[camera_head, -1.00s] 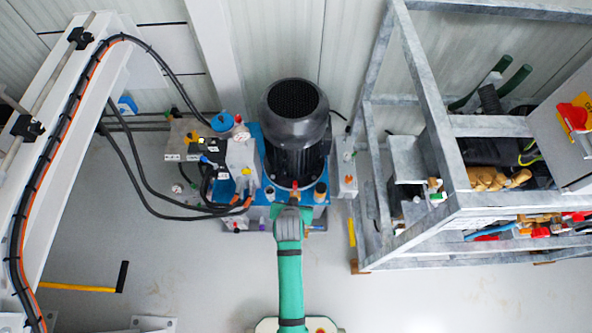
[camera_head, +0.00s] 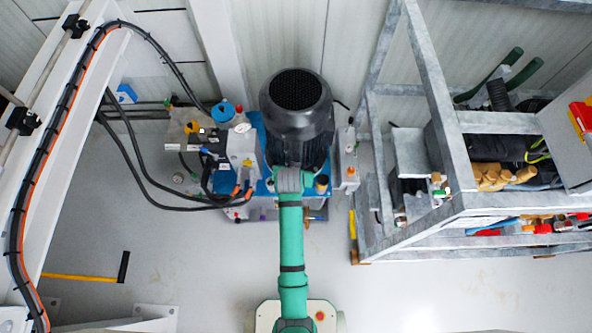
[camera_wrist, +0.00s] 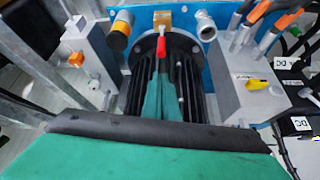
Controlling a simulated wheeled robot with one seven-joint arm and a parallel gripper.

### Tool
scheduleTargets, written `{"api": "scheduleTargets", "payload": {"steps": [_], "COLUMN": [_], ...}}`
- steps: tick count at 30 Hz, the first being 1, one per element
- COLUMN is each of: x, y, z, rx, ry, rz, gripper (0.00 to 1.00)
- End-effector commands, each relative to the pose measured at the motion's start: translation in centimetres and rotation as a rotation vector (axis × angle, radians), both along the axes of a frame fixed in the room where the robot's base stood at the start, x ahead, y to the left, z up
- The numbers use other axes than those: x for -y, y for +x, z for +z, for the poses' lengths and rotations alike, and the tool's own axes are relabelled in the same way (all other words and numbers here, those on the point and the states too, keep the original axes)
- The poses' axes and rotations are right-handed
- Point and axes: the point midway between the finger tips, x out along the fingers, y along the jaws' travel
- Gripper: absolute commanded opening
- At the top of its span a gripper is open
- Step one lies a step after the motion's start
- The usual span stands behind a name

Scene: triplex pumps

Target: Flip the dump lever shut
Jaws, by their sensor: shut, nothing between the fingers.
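The frames do not make clear which handle is the dump lever. In the wrist view a small red-ended handle (camera_wrist: 163,57) stands at the motor's flange, below a brass block (camera_wrist: 162,20). A yellow handle (camera_wrist: 257,84) lies on a grey block to the right, and an orange knob (camera_wrist: 76,60) is on a grey box to the left. The black ribbed motor (camera_head: 297,110) stands on a blue base (camera_wrist: 222,50). My green arm reaches to the motor's near side in the head view.
Orange-handled fittings (camera_wrist: 283,20) sit at the upper right of the wrist view, with black hoses (camera_head: 160,195) left of the pump in the head view. A galvanised frame (camera_head: 425,225) stands right.

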Motion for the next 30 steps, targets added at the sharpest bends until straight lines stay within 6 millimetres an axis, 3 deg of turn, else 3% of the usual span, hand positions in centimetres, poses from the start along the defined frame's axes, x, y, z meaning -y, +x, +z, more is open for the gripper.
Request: {"api": "scheduleTargets", "payload": {"steps": [15, 30], "x": [0.5, 0.5], "y": [4.0, 4.5], "z": [-6.7, -7.7], "rx": [0.0, 0.001], "ry": [0.0, 0.001], "rz": [0.0, 0.0], "gripper": [0.0, 0.0]}}
